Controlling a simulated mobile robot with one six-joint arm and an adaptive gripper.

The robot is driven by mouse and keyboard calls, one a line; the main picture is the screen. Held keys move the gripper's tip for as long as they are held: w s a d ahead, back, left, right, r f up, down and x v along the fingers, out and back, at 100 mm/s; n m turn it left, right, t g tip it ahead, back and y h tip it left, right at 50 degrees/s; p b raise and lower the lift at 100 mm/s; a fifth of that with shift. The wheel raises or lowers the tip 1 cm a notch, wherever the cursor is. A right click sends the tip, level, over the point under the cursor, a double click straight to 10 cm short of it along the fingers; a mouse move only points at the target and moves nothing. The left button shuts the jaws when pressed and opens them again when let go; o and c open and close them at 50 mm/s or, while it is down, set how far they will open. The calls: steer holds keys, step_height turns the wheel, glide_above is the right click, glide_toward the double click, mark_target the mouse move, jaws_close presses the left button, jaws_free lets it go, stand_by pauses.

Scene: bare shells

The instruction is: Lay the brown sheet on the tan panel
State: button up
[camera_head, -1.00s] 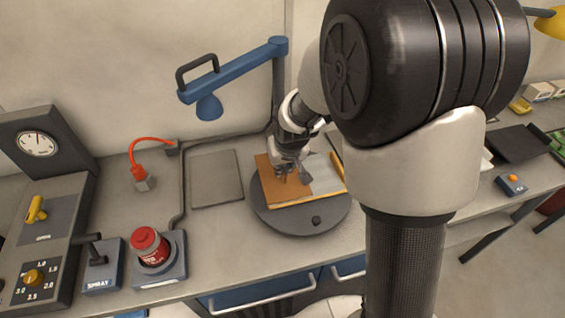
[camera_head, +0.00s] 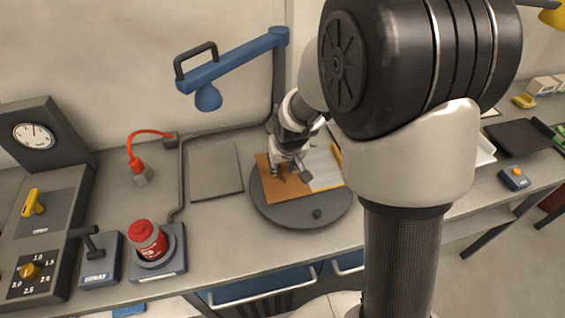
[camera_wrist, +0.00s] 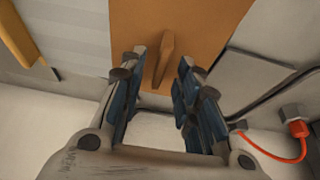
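The brown sheet (camera_head: 270,190) lies flat on a dark round turntable (camera_head: 285,217), beside a pale striped piece (camera_head: 323,168). In the wrist view the brown sheet (camera_wrist: 205,25) carries a raised brown tab (camera_wrist: 164,58). My gripper (camera_head: 290,173) is over the sheet. Its blue-padded fingers (camera_wrist: 158,82) are apart, on either side of the tab, with a gap showing to both sides. A flat grey-tan panel (camera_head: 215,170) lies on the bench left of the turntable; I cannot tell for sure that it is the tan panel.
A blue lamp arm (camera_head: 230,68) reaches over the bench behind. A red can (camera_head: 147,240) in a holder and a spray lever box (camera_head: 100,262) stand front left. A red plug (camera_head: 137,165) with cord is at the back. A yellow piece (camera_head: 336,157) lies beside the striped piece.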

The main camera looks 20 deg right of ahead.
steer(key=v, duration=1.2)
steer(key=s+r, duration=0.3)
steer(key=s, duration=0.8)
steer(key=s+r, duration=0.3)
steer(key=s, duration=0.8)
steer(key=shift+s, duration=0.25)
